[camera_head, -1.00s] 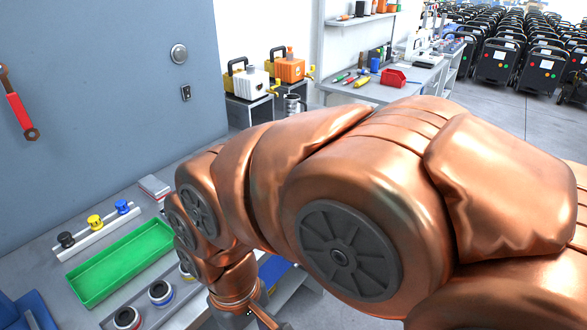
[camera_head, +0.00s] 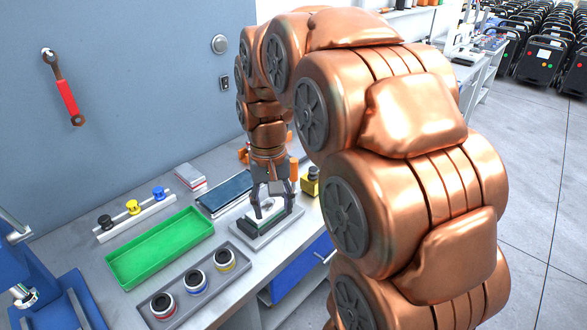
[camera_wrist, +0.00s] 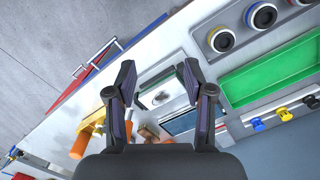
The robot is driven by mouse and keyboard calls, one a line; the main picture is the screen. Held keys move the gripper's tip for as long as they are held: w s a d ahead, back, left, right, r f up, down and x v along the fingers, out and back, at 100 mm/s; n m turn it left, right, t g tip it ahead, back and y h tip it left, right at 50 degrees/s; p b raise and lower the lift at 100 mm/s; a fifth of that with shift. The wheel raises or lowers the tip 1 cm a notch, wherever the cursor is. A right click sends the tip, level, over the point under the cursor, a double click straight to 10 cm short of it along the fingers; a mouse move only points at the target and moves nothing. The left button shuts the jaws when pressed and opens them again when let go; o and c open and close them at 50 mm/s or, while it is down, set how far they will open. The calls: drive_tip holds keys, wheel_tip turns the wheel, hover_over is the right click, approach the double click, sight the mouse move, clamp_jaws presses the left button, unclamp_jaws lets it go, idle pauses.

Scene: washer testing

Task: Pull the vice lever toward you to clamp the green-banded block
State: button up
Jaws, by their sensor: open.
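My gripper (camera_head: 272,209) is open and points down over a low grey fixture (camera_head: 243,240) with a pale top. In the wrist view its two fingers (camera_wrist: 158,72) stand apart, with the fixture (camera_wrist: 146,92) between and beyond them. A small metallic piece (camera_head: 267,204) shows on the fixture between the fingers; contact cannot be told. Orange parts (camera_wrist: 80,146) and a yellow part (camera_wrist: 98,117) lie beside the left finger in the wrist view.
A green tray (camera_head: 157,250) and a grey tray of red-, blue- and yellow-banded round pieces (camera_head: 196,280) are left of the fixture. A blue press (camera_head: 60,300) stands at far left. A yellow block (camera_head: 310,184) is right of my gripper. A rail with coloured knobs (camera_head: 133,218) lies behind.

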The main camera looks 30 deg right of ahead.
drive_tip(key=w+d+m+p, duration=0.1)
drive_tip(key=w+d+m, duration=0.1)
drive_tip(key=w+d, duration=0.65)
drive_tip(key=m+t, duration=0.1)
drive_tip(key=m, duration=0.1)
hover_over(294, 171)
drive_tip(key=w, duration=0.1)
drive_tip(key=shift+d+f+p, duration=0.1)
drive_tip(key=shift+f+p, duration=0.35)
drive_tip(key=shift+f, duration=0.05)
drive_tip(key=shift+w+d+f, duration=0.1)
drive_tip(key=shift+d, duration=0.05)
drive_tip(key=shift+f, duration=0.45)
drive_tip(key=shift+f+p, duration=1.25)
drive_tip(key=shift+f, duration=2.2)
clamp_jaws()
